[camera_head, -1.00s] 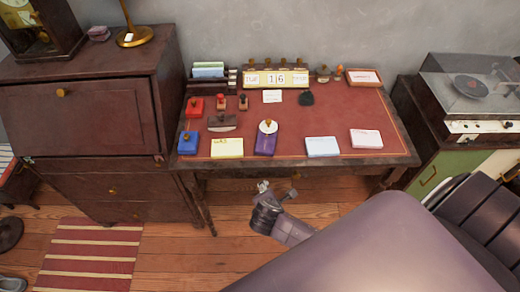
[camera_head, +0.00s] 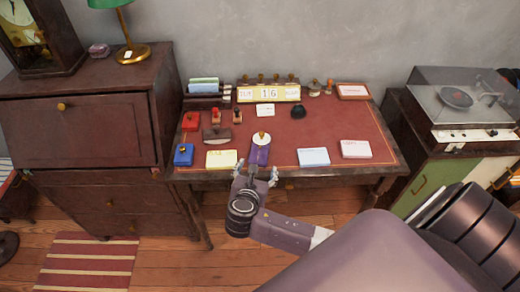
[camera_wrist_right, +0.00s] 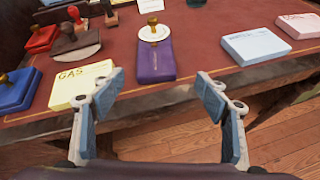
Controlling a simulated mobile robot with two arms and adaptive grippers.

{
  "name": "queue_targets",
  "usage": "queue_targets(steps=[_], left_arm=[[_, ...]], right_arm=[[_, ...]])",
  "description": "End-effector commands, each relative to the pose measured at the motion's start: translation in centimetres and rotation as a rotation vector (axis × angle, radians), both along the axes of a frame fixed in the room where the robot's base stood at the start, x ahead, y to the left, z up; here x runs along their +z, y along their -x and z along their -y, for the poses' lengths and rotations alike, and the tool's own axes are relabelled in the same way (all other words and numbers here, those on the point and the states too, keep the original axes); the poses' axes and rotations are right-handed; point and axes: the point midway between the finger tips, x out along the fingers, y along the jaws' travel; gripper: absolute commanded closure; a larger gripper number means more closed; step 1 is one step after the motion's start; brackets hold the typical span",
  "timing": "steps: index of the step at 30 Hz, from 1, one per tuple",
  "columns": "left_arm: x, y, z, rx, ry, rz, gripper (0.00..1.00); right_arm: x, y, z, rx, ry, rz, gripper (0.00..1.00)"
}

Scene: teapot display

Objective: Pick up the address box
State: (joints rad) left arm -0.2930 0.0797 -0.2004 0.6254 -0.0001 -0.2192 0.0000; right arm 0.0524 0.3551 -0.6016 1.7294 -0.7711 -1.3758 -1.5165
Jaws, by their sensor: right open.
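I cannot tell from the small labels which item is the address box. Candidates are the yellow box (camera_wrist_right: 75,82) labelled GAS, the light blue box (camera_head: 313,156), the pink box (camera_head: 356,149) and the wood-framed box (camera_head: 352,91) at the back right. A purple box (camera_wrist_right: 155,58) with a white round, wooden-knobbed stamp (camera_head: 261,139) stands at the front middle. My right gripper (camera_head: 256,173) is open and empty at the desk's front edge, just before the purple box. In the wrist view its fingers (camera_wrist_right: 160,84) flank that box without touching it. My left gripper is out of view.
The red-topped desk (camera_head: 340,125) also holds a blue box (camera_head: 183,155), several stamps, a calendar (camera_head: 268,93) and a letter rack (camera_head: 204,90). A dark cabinet (camera_head: 80,130) stands left and a record player (camera_head: 460,103) right. The desk's middle right is clear.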

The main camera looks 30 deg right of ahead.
Motion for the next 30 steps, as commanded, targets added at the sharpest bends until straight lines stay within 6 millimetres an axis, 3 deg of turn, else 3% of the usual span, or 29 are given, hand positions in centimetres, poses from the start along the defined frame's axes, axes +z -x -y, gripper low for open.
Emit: queue_targets(steps=[7, 23, 30], left_arm=[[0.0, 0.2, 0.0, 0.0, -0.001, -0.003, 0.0], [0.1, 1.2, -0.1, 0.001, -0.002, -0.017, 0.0], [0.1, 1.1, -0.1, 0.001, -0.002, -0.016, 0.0]], right_arm=[[0.9, -2.3, 1.2, 0.068, 0.16, -0.035, 0.32], [-2.1, -6.5, 5.0, 0.067, 0.155, -0.035, 0.32], [-2.4, -7.0, 5.4, 0.069, 0.152, -0.036, 0.32]])
